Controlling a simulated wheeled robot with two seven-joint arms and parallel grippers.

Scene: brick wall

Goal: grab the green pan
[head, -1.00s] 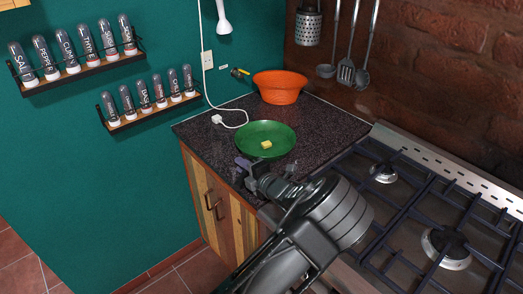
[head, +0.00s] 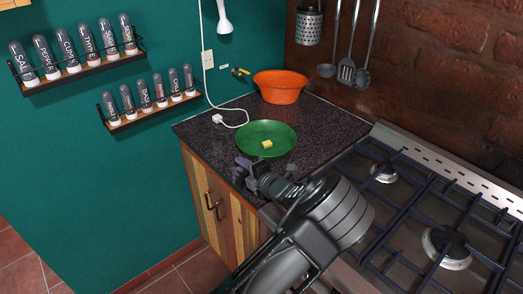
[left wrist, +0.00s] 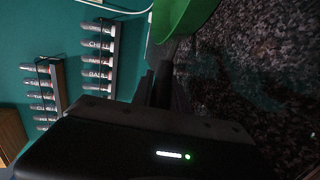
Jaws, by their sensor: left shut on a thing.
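The green pan (head: 256,136) sits on the dark speckled counter, with a small yellow block (head: 267,144) in it. My left gripper (head: 252,172) is at the pan's near side, shut on its dark handle, which the fingers mostly hide. In the left wrist view the green rim of the pan (left wrist: 184,14) shows at the top, and the dark handle and fingers (left wrist: 160,85) run together below it. The right gripper is not in view.
An orange bowl (head: 280,88) stands behind the pan near the wall corner. A white plug and cord (head: 218,119) lie left of the pan. A gas stove (head: 430,215) with dark grates is at right. Spice racks (head: 80,68) and utensils (head: 347,70) hang on the walls.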

